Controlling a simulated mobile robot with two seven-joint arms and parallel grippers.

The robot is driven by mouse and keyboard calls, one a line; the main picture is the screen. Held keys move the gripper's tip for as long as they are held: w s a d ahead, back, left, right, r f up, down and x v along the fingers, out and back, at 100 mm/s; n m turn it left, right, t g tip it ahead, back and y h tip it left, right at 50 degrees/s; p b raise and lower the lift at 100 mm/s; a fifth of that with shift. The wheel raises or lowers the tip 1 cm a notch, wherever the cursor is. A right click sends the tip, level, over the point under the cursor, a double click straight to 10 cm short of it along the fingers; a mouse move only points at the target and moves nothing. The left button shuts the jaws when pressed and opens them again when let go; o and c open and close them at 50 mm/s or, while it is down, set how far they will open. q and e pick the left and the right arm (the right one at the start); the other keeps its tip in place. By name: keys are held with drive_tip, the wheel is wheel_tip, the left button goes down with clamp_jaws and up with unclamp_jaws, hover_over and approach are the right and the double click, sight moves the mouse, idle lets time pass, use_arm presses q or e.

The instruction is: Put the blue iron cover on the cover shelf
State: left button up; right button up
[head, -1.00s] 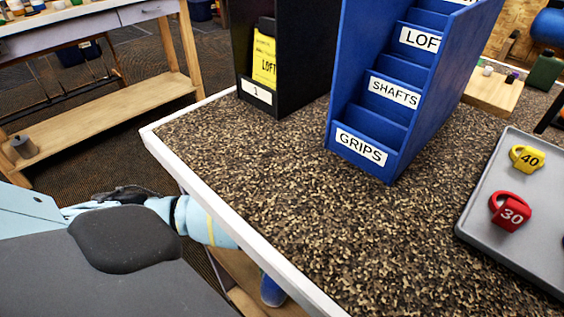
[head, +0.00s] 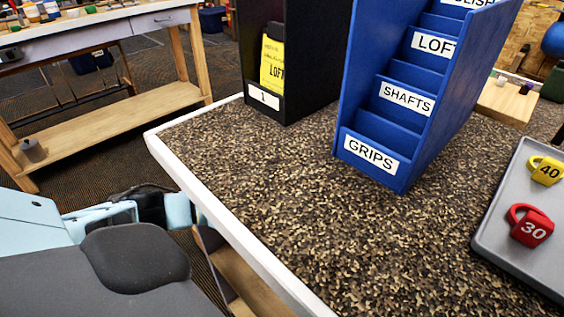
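I cannot make out the blue iron cover in the head view now. No shelf label for covers is readable; a wooden shelf board (head: 245,283) shows below the table edge at the bottom, and nothing blue is visible on its part in view. My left arm's light blue and black links reach in from the left, low beside the table's white edge. Its gripper is not visible. My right arm and gripper are not in view.
The speckled table top (head: 260,200) is clear at the front. On it stand a black box (head: 305,60) and a blue stepped organizer (head: 440,130). A grey tray (head: 500,235) holds red (head: 530,226) and yellow (head: 545,170) numbered pieces. Another bench (head: 110,110) stands behind left.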

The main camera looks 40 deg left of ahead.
use_arm(q)
drive_tip(key=shift+f, duration=0.55)
drive_tip(key=shift+f, duration=0.1)
drive_tip(key=o, duration=1.2)
drive_tip(key=shift+c, duration=0.2)
drive_tip(key=shift+p+v, duration=0.55)
drive_tip(key=shift+v, duration=3.3)
